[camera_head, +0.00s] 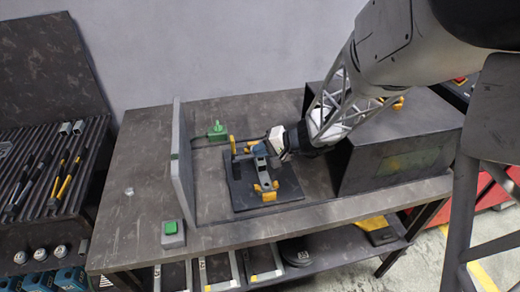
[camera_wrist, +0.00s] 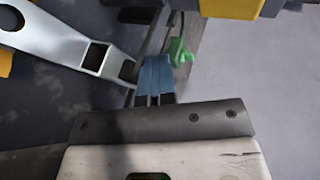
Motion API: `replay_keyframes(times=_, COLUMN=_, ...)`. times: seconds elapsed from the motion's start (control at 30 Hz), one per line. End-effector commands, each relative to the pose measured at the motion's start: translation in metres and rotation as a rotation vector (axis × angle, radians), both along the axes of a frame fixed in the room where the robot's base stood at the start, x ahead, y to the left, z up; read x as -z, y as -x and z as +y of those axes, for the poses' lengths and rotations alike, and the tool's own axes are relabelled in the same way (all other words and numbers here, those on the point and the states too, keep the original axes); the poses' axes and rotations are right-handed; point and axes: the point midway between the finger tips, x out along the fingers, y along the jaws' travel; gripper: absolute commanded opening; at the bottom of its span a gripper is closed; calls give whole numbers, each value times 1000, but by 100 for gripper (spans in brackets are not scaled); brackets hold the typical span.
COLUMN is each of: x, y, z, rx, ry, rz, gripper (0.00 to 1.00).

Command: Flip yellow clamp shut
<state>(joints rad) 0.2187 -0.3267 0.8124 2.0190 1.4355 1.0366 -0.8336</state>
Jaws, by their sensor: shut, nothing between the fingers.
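The clamp stands on a dark square base plate (camera_head: 285,186) on the workbench. Its yellow parts (camera_head: 267,190) show at the plate's front, and another yellow piece (camera_head: 233,146) stands at the back left. In the wrist view, a grey metal clamp arm (camera_wrist: 65,42) with a square opening reaches in from the left, and a yellow block (camera_wrist: 230,7) shows at the top right. My gripper (camera_wrist: 155,78) has its blue fingers together, with nothing between them. They are close beside the end of the grey arm; contact cannot be told. In the head view my gripper (camera_head: 256,152) partly hides the clamp.
An upright grey panel (camera_head: 182,165) stands left of the plate, and a large dark box (camera_head: 395,150) stands right. A green fixture (camera_head: 217,131) is behind the clamp. A green-topped button box (camera_head: 172,233) sits at the front left. The bench's left part is mostly clear.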

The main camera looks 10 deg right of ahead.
Motion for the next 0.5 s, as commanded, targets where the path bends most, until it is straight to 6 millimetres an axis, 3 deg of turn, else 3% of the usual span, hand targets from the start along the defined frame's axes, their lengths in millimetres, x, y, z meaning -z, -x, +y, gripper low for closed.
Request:
replay_keyframes(times=0.27, x=-1, y=1, z=0, rx=1, ry=1, rz=2, gripper=0)
replay_keyframes(times=0.5, x=-20, y=0, z=0, rx=0, ry=1, rz=0, gripper=0)
